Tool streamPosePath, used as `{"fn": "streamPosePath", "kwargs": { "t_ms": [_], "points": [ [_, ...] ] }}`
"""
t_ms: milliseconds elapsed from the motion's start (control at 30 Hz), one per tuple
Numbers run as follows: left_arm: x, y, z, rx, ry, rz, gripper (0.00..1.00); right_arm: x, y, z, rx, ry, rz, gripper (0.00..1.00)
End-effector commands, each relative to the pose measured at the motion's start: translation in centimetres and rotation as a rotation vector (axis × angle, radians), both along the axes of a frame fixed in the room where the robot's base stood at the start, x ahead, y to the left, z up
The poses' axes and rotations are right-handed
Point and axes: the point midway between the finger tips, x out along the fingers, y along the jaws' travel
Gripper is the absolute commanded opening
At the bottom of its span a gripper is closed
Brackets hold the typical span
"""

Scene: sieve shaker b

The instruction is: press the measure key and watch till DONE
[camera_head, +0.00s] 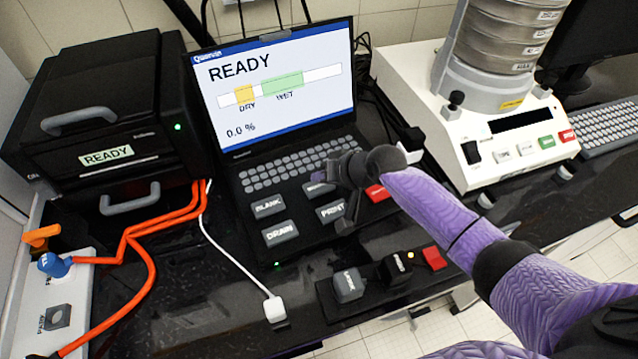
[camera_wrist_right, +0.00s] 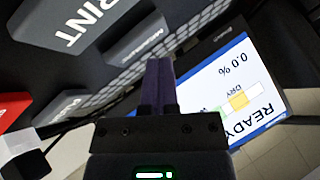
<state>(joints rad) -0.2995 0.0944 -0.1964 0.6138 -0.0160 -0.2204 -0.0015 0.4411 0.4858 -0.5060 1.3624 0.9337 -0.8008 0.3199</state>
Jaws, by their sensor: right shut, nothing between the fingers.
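The laptop-like instrument (camera_head: 236,170) has a screen (camera_head: 275,80) reading READY and 0.0 %, with DRY and WET bands on a bar. The measure key (camera_head: 317,188) is a grey key above PRINT, partly covered by my right gripper; it also shows in the right wrist view (camera_wrist_right: 140,42). My right gripper (camera_head: 326,164) is shut and empty over the keyboard area close to that key. In the right wrist view its fingertips (camera_wrist_right: 158,64) lie beside the key in the picture; I cannot tell whether they touch it. My left gripper is not in view.
BLANK (camera_head: 267,206), DRAIN (camera_head: 280,233) and PRINT (camera_head: 331,211) keys and a red key (camera_head: 377,192) lie close by. A black unit (camera_head: 100,110) reading READY stands left, a sieve shaker (camera_head: 478,125) right. Orange hoses (camera_head: 140,237) cross the left bench.

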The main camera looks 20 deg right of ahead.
Motion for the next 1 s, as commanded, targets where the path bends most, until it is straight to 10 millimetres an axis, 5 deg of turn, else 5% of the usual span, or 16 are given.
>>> {"fn": "streamPosePath", "kwargs": {
  "t_ms": [1000],
  "points": [
    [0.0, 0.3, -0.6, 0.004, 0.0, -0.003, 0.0, 0.0, 0.0, -1.0, 0.0, 0.0, 0.0, 0.0]
  ]
}}
